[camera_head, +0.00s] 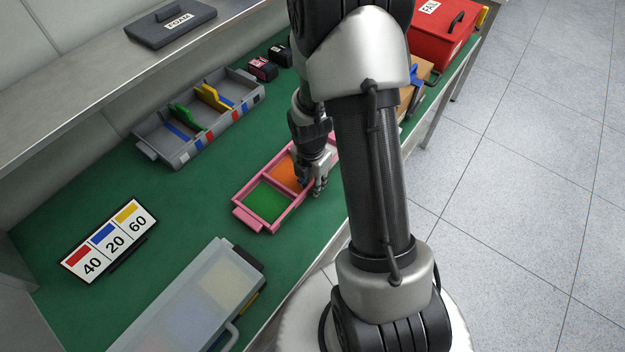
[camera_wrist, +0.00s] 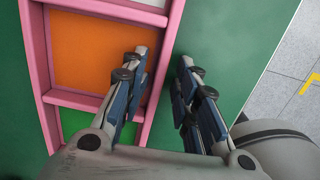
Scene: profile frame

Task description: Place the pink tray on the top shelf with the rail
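The pink tray (camera_head: 284,216) lies on the green bench top, with a green and an orange compartment showing. In the wrist view its pink divider (camera_wrist: 75,99) separates orange from green, and a pale compartment shows at the top. My gripper (camera_head: 317,182) is at the tray's right long side. In the wrist view my gripper (camera_wrist: 164,58) is open, one finger over the orange compartment and the other over the green surface outside, with the pink side wall between them. Contact cannot be told. A grey shelf (camera_head: 85,75) runs above the bench at upper left; no rail is clear on it.
A dark FOAM case (camera_head: 172,22) lies on the shelf. A grey bin (camera_head: 160,150) with dividers, small dark boxes (camera_head: 270,65), a label sign (camera_head: 108,240) and a clear-lidded case (camera_head: 195,300) are on the bench. A red box (camera_head: 440,40) stands at the far end.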

